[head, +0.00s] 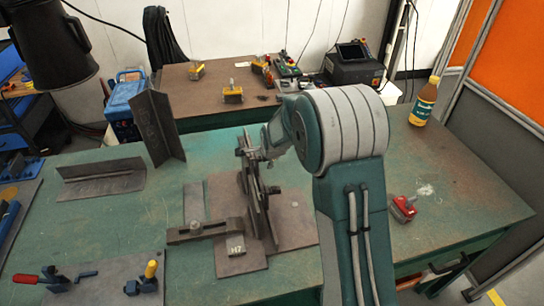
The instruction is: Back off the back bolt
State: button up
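A dark steel fixture (262,212) with upright plates stands on a brown base plate (293,222) on the green table. A bar clamp with a block labelled H7 (236,247) reaches in from its front left. My gripper (262,152) is at the upper back end of the upright plates, partly hidden by my own arm. Its fingers are small and dark there, and I cannot tell whether they are open, shut or touching anything. The back bolt cannot be made out; it may be hidden around my gripper.
Angle pieces lie (101,180) and stand (157,127) on the left of the green table (170,205). A red tool (403,208) and a bottle (424,102) are on the right. Toggle clamps (55,279) sit at the front left. A brown bench (205,98) stands behind.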

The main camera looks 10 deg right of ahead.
jog(key=v, duration=0.5)
dwell(0.7)
jog(key=shift+c, duration=0.2)
jog(key=shift+w+r+g, duration=0.2)
jog(key=shift+w+g, duration=1)
jog(key=shift+w, duration=0.45)
jog(key=shift+w+r+g, duration=0.9)
jog(key=shift+r+g, duration=1.55)
jog(key=shift+g, duration=0.95)
jog(key=shift+x, duration=5)
jog(key=shift+c, duration=0.3)
